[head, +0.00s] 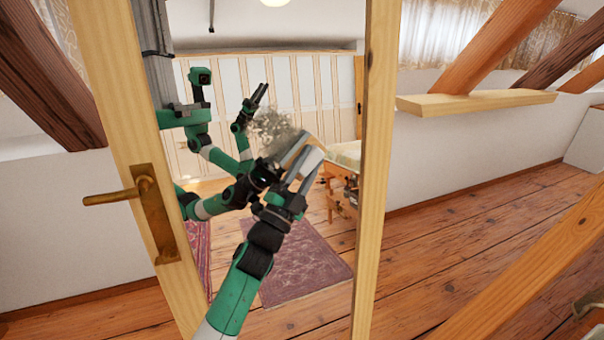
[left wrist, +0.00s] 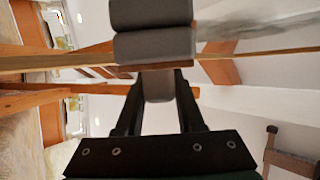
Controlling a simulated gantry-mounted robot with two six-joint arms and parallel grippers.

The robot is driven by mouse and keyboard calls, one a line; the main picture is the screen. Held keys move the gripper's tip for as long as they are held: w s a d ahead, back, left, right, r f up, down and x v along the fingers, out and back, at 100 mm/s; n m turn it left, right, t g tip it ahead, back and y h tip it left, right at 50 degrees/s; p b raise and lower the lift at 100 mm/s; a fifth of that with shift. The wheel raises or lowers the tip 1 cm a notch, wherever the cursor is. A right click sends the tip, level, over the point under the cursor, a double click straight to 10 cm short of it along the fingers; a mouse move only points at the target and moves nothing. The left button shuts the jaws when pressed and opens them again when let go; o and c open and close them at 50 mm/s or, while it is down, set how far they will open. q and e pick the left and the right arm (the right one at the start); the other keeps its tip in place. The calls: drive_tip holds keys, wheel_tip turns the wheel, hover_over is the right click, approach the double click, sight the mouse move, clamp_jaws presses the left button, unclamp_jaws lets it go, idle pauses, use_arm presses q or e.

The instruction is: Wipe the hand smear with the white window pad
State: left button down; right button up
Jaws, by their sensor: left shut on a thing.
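A grey, cloudy hand smear (head: 272,127) is on the mirror glass, left of the middle of the pane. My left gripper (head: 297,185) comes up from below and is shut on the white window pad (head: 311,161), which looks light grey. The pad is just below and right of the smear. In the left wrist view the pad (left wrist: 153,46) is in front of my dark fingers (left wrist: 158,100), with its reflection close above it. The smear (left wrist: 265,38) shows faintly to the right there. I cannot tell whether the pad touches the glass. My right gripper shows only as a reflection.
The mirror has a pale wooden frame (head: 374,170) with a brass handle (head: 115,197) on its left side. My green arms and column are reflected in it. A sloping timber brace (head: 540,265) crosses the lower right. A wooden ledge (head: 475,101) tops the white wall behind.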

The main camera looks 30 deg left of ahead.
sight(316, 145)
use_arm(q)
drive_tip(key=shift+w+d+f+b, duration=0.15)
drive_tip(key=shift+w+d+b, duration=0.45)
drive_tip(key=shift+b, duration=0.65)
drive_tip(key=shift+w+a, duration=0.15)
use_arm(e)
wheel_tip(316, 145, down, 3)
drive_tip(key=shift+f, duration=0.15)
use_arm(q)
wheel_tip(316, 145, up, 4)
drive_tip(key=p, duration=0.3)
drive_tip(key=shift+a+f, duration=0.1)
drive_tip(key=shift+f, duration=0.2)
use_arm(e)
wheel_tip(316, 145, up, 3)
use_arm(q)
drive_tip(key=s+p, duration=0.1)
drive_tip(key=p, duration=0.1)
drive_tip(key=s+a+p, duration=0.1)
drive_tip(key=p, duration=0.2)
drive_tip(key=shift+a+r, duration=0.2)
drive_tip(key=shift+a, duration=0.1)
drive_tip(key=shift+s+a+f+p, duration=0.1)
drive_tip(key=shift+s+a+p, duration=0.2)
drive_tip(key=shift+p, duration=0.25)
drive_tip(key=shift+s+f, duration=0.1)
drive_tip(key=shift+f, duration=0.05)
use_arm(e)
wheel_tip(316, 145, up, 6)
